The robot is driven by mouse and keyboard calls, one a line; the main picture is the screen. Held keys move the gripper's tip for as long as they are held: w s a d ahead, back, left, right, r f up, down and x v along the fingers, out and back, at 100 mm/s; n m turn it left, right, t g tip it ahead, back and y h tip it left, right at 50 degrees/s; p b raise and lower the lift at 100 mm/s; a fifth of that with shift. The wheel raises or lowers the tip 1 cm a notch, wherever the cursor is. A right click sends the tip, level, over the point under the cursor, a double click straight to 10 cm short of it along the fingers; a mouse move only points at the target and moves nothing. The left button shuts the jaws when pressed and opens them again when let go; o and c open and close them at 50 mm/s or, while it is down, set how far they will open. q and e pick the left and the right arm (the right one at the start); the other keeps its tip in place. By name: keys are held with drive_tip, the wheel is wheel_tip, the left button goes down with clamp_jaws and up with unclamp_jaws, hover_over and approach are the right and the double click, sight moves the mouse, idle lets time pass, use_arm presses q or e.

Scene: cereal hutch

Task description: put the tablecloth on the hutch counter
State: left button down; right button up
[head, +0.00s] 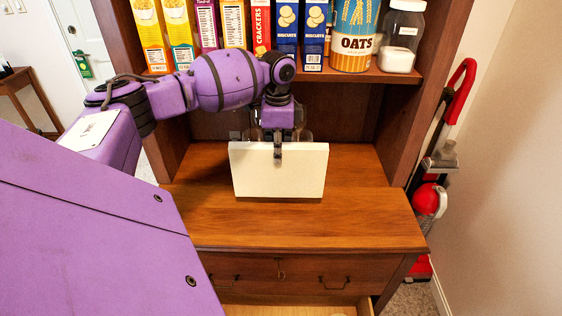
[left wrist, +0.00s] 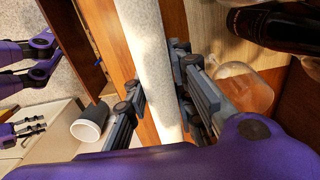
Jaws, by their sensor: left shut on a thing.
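The tablecloth (head: 278,180) is a cream, flat folded slab. It is held on edge, its broad face to the head camera, over the middle of the hutch counter (head: 300,228). Its lower edge is at or just above the wood; I cannot tell if it touches. My left gripper (head: 278,150) is shut on its upper edge. In the left wrist view the tablecloth (left wrist: 155,65) runs between the fingers as a pale strip. A purple arm and dark fingers, likely my right gripper (left wrist: 30,128), show small at the left there; their opening is unclear.
Cereal boxes (head: 181,30), an oats canister (head: 354,35) and a jar (head: 401,38) fill the shelf above. A clear glass vessel (left wrist: 243,85) and dark bottle (left wrist: 280,25) are near the left gripper. A cup (left wrist: 91,122) lies lower. The counter's front is clear; a drawer below is open.

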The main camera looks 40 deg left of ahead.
use_arm(q)
drive_tip(key=shift+w+a+f, duration=0.1)
drive_tip(key=shift+w+f, duration=0.15)
drive_tip(key=shift+f, duration=0.5)
drive_tip(key=shift+w+a+f, duration=0.15)
drive_tip(key=shift+w+f, duration=0.05)
drive_tip(key=shift+f, duration=0.5)
drive_tip(key=shift+w+a+f, duration=0.1)
drive_tip(key=shift+w+f, duration=0.15)
drive_tip(key=shift+f, duration=0.6)
drive_tip(key=c, duration=1.5)
unclamp_jaws()
drive_tip(key=shift+s+f, duration=0.1)
drive_tip(key=shift+f, duration=0.05)
wheel_tip(320, 180, up, 12)
drive_tip(key=shift+r, duration=0.2)
